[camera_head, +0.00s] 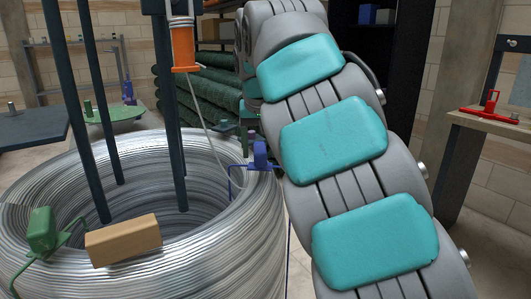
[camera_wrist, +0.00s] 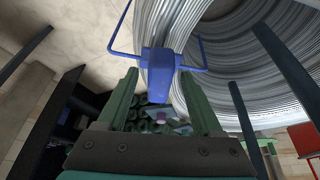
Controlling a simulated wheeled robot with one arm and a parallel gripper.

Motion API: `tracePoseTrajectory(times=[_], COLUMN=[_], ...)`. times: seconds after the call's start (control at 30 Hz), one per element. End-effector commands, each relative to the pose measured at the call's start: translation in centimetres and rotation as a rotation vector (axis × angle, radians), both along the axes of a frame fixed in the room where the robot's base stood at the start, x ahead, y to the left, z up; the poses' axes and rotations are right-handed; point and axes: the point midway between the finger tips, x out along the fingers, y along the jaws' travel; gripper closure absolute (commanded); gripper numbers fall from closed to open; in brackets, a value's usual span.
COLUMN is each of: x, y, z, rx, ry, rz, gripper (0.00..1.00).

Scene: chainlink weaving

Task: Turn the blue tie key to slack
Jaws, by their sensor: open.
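The blue tie key (camera_head: 260,155) is a blue block with thin bent rods at the right edge of the silver wire coil (camera_head: 250,240). In the wrist view the blue tie key (camera_wrist: 160,72) is central, with a rod on each side. My gripper (camera_wrist: 159,82) is open there, one green finger on each side of the key's lower part. I cannot tell whether either finger touches it. In the head view my gripper (camera_head: 250,118) is just above the key, partly hidden behind my arm.
A green tie key (camera_head: 42,230) and a tan block (camera_head: 124,240) rest on the coil's near left. Dark posts (camera_head: 87,110) rise inside the coil. An orange spool-like piece (camera_head: 183,45) hangs above, with a pale line. Green mesh rolls (camera_head: 205,100) lie behind.

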Motion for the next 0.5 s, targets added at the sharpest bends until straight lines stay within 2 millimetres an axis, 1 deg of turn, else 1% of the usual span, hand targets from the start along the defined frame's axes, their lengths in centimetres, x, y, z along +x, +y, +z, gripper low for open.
tracePoseTrajectory(times=[0.1, 0.33, 0.5], x=[0.57, 0.60, 0.59], y=[0.21, 0.24, 0.22], z=[-0.59, -0.65, -0.65], rx=[0.001, 0.002, 0.002], ry=[-0.002, -0.002, -0.001], rz=[-0.001, 0.001, 0.001], gripper=[0.32, 0.34, 0.53])
